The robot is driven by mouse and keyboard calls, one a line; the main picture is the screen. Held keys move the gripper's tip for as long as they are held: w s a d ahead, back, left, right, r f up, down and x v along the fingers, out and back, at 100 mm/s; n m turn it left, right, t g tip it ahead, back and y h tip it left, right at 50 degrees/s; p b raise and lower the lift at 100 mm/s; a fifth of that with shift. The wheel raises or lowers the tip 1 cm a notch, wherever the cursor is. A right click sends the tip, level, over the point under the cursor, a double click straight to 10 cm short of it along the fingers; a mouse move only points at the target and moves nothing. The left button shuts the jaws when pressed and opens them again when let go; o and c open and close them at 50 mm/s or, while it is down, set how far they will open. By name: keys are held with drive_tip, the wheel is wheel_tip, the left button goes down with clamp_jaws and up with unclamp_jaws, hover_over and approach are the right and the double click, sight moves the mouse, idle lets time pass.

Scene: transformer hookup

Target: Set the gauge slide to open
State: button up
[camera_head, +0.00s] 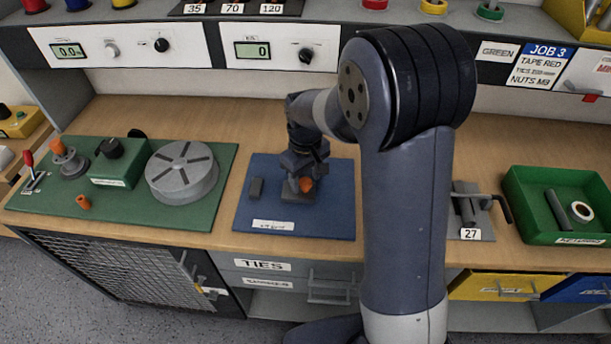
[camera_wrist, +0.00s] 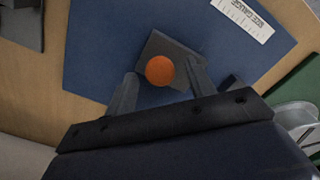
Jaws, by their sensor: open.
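The gauge slide's orange knob (camera_head: 306,184) stands on a small grey block (camera_head: 299,197) on the blue mat (camera_head: 338,225). My gripper (camera_head: 299,182) is low over the block, reaching down from above. In the wrist view the orange knob (camera_wrist: 159,71) lies between the two fingers of my gripper (camera_wrist: 163,84), with a gap on each side. The fingers are open and look apart from the knob. The mat's white label, reading as "size gauge" (camera_wrist: 243,18), shows in the wrist view.
A green board (camera_head: 215,205) with a round slotted disc (camera_head: 183,172) is at the left. A grey clamp block marked 27 (camera_head: 470,234) and a green tray (camera_head: 515,210) are at the right. My arm hides the bench between.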

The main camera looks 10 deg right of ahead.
drive_tip(key=shift+f, duration=0.1)
drive_tip(key=shift+c, duration=0.5)
clamp_jaws()
